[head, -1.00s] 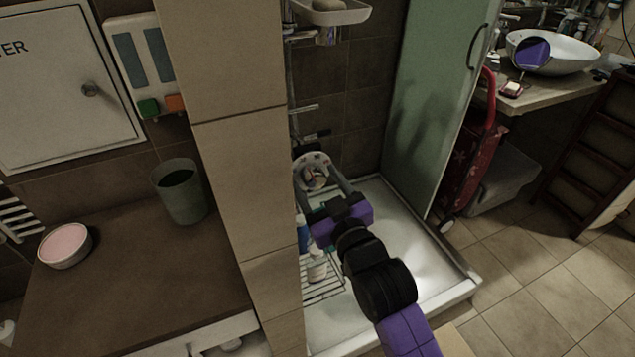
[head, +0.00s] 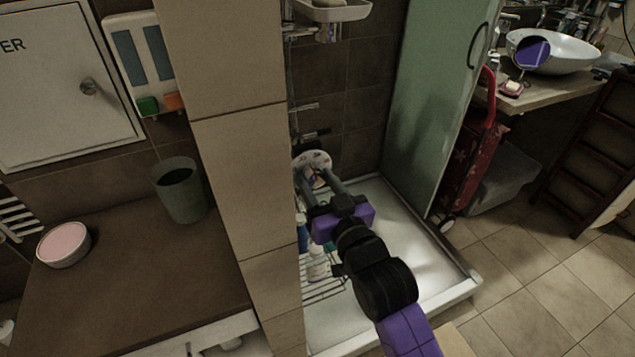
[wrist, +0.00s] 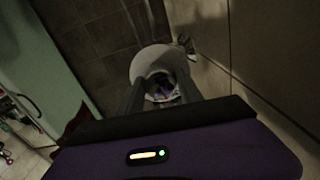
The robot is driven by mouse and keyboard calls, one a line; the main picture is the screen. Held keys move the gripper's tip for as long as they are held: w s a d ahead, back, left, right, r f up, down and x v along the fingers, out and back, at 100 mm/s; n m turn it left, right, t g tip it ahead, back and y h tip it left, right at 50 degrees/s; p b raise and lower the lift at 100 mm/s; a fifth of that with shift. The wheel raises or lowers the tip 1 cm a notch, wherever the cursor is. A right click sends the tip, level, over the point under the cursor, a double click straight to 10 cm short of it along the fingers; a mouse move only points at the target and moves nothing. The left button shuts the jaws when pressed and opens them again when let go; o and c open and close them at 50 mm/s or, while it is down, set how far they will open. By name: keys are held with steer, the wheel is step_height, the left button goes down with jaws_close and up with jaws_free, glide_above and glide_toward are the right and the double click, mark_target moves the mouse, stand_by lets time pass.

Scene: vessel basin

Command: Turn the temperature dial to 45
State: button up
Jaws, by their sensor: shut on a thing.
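The temperature dial (head: 313,161) is a round white plate with small coloured marks on the shower wall, partly hidden by my fingers. In the wrist view the dial (wrist: 158,58) is a pale disc straight ahead, with a darker, coloured centre between my fingers. My gripper (head: 313,185) reaches into the shower, and its two grey fingers are shut on the dial's centre knob. The wrist view shows my gripper (wrist: 161,92) from behind, with a finger on each side of the knob. The numbers are too small and dark to read, so the setting cannot be told.
A tiled pillar (head: 240,170) stands close to the left of my arm. The green glass door (head: 435,105) is to the right. A wire rack (head: 322,290) with bottles is below, beside the white shower tray (head: 430,268). A soap shelf (head: 335,10) is above.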

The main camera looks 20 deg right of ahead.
steer(key=m, duration=0.3)
steer(key=shift+m, duration=0.4)
steer(key=m, duration=0.3)
steer(key=shift+m, duration=0.3)
steer(key=m, duration=0.3)
steer(key=shift+r+m, duration=0.1)
steer(key=shift+m, duration=0.2)
steer(key=shift+m+p, duration=0.35)
steer(key=shift+m, duration=1.75)
steer(key=o, duration=1.4)
steer(key=s, duration=0.8)
steer(key=shift+b, duration=0.45)
